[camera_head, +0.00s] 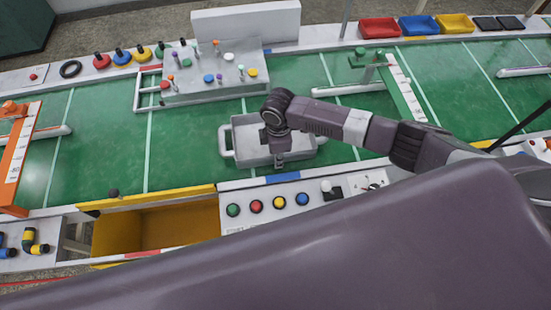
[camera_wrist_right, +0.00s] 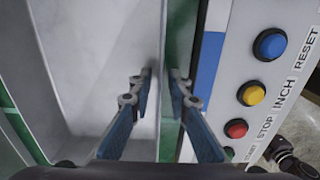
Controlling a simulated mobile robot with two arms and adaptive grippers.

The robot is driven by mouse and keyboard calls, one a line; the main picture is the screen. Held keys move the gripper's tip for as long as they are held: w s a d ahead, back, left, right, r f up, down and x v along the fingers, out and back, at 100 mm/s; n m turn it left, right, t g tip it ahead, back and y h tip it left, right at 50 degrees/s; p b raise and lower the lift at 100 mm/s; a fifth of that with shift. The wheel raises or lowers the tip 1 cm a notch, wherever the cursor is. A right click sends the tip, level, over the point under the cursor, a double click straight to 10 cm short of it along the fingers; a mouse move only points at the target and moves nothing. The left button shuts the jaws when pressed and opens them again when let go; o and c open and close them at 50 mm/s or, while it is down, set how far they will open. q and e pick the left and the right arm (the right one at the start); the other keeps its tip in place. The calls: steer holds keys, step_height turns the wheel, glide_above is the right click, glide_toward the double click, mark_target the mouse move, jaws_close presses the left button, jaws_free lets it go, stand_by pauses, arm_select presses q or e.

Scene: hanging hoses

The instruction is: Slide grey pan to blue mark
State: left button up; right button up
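The grey pan (camera_head: 240,140), a shallow rectangular tray with side handles, sits on the green belt in the middle of the head view. Its pale inside and near wall fill the left of the right wrist view (camera_wrist_right: 85,60). The blue mark (camera_head: 283,178) is a stripe on the white near rail, just in front of the pan; it also shows in the right wrist view (camera_wrist_right: 208,75). My right gripper (camera_head: 279,163) is at the pan's near wall. Its fingers (camera_wrist_right: 161,76) are apart, one on each side of the wall; contact is unclear. My left gripper is out of view.
A button panel (camera_head: 268,210) lies in front of the rail, with an open yellow bin (camera_head: 170,225) left of it. A grey rack with coloured knobs (camera_head: 215,85) stands behind the pan. A green gate (camera_head: 400,85) is at right. Belt left of the pan is clear.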

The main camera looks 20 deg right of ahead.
steer(key=shift+o, duration=0.5)
steer(key=shift+a, duration=0.1)
step_height(320, 180, up, 8)
steer(key=shift+s+a, duration=0.25)
steer(key=shift+a, duration=0.05)
stand_by(0.4)
